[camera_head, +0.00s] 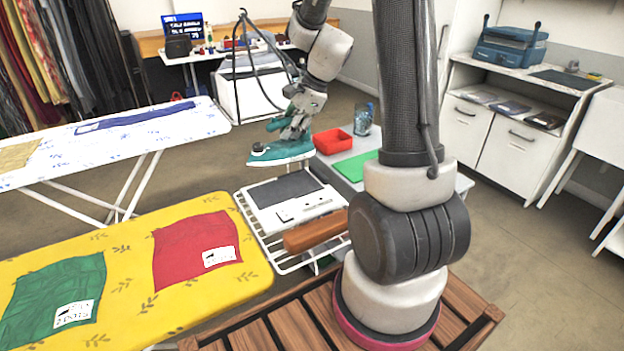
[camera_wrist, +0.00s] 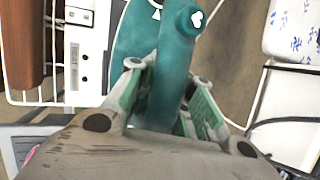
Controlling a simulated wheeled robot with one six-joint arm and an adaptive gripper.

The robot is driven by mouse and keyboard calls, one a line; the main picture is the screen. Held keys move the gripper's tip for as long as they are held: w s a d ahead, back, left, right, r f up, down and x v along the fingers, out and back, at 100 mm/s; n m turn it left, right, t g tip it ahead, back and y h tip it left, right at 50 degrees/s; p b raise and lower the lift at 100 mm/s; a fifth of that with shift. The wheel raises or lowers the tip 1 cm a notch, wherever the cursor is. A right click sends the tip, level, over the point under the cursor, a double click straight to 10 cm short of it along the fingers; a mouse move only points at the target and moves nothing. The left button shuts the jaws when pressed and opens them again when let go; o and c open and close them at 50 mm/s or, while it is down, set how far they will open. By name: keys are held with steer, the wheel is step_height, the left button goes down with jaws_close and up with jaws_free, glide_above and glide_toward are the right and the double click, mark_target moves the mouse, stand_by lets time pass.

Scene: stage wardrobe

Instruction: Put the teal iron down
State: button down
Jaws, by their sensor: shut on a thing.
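The teal iron (camera_head: 282,152) is in my gripper (camera_head: 294,128), held in the air above the far side of a white wire rack with a dark pad (camera_head: 285,189). In the head view its soleplate faces down and its nose points left. The wrist view shows the teal iron's handle (camera_wrist: 178,60) between the fingers of my gripper (camera_wrist: 170,100), which is shut on it. The rack also shows at the left in the wrist view, with its white panel (camera_wrist: 84,50). The iron looks apart from the rack.
A yellow ironing board (camera_head: 130,250) with red and green cloths lies at front left. A white patterned board (camera_head: 60,150) is behind it. A wooden handle-like block (camera_head: 315,232) lies at the rack's near end.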

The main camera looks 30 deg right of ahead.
mark_target(300, 140)
steer(key=f, duration=0.2)
steer(key=d+f, duration=0.1)
steer(key=f, duration=0.2)
steer(key=shift+s+f, duration=0.1)
steer(key=shift+f, duration=0.25)
steer(key=shift+n, duration=0.3)
steer(key=shift+f, duration=2.2)
steer(key=shift+f, duration=0.1)
steer(key=c, duration=1.2)
jaws_free()
steer(key=shift+c, duration=0.2)
